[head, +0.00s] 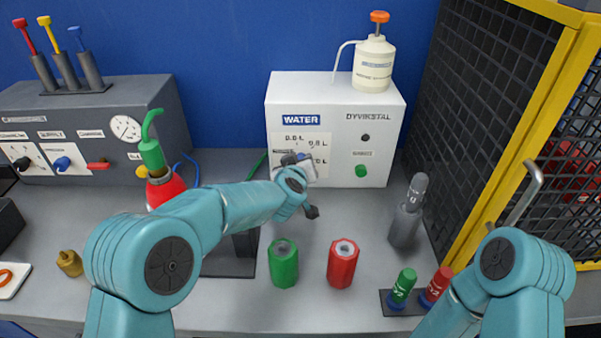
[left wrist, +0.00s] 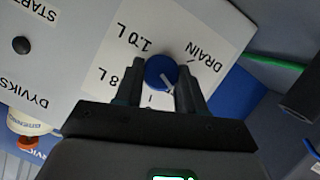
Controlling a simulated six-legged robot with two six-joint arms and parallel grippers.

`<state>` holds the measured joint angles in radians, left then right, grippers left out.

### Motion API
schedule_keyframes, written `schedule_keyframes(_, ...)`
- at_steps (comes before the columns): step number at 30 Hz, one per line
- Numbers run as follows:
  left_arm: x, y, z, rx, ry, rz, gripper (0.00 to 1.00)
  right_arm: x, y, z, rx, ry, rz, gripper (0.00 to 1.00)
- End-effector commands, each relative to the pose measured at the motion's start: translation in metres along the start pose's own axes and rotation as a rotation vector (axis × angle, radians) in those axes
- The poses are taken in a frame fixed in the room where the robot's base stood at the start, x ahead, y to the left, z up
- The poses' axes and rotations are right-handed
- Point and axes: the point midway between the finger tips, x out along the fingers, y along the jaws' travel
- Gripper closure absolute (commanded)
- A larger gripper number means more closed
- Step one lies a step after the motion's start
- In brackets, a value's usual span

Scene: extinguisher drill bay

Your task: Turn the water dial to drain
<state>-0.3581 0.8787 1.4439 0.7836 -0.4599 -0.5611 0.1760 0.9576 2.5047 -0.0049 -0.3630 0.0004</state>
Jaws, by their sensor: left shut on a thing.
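The water box (head: 384,125) is white and stands against the blue wall, with a WATER label and volume marks on its front. My left gripper (head: 298,165) is at the dial on that front and hides it in the head view. In the left wrist view the water dial (left wrist: 160,72) is a round blue knob with a white pointer line. My left gripper (left wrist: 160,88) is shut on the dial, one finger on each side. The DRAIN mark (left wrist: 205,55) is at the upper right of the knob, the 1.0 L mark at its upper left. The white line slants toward the lower right. My right gripper is not in view.
A green cup (head: 284,265) and a red cup (head: 342,265) stand in front of the box. A grey cylinder (head: 406,215) stands to their right. A white pump bottle (head: 373,65) sits on the box. A yellow-framed mesh fence (head: 480,90) bounds the right side.

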Motion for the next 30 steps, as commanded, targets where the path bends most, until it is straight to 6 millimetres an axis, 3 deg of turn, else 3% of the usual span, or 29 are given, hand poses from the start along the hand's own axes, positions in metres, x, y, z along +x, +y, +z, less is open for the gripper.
schedule_keyframes(6, 0.0005, -0.0015, 0.0014, -0.064, 0.0, 0.027, 0.91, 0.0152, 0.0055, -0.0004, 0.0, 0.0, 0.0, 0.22)
schedule_keyframes(21, -0.0003, -0.0009, -0.0006, -0.084, 0.0, 0.034, 0.91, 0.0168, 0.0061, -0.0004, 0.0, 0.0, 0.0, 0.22)
schedule_keyframes(22, -0.0003, -0.0009, -0.0006, -0.084, 0.0, 0.034, 0.58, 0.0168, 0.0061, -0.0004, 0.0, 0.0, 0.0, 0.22)
schedule_keyframes(24, -0.0003, -0.0009, -0.0006, -0.084, 0.0, 0.034, 0.36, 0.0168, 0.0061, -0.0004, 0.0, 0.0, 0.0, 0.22)
schedule_keyframes(30, -0.0002, -0.0009, -0.0004, -0.084, 0.0, 0.034, 0.36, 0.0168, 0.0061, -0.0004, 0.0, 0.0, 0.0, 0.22)
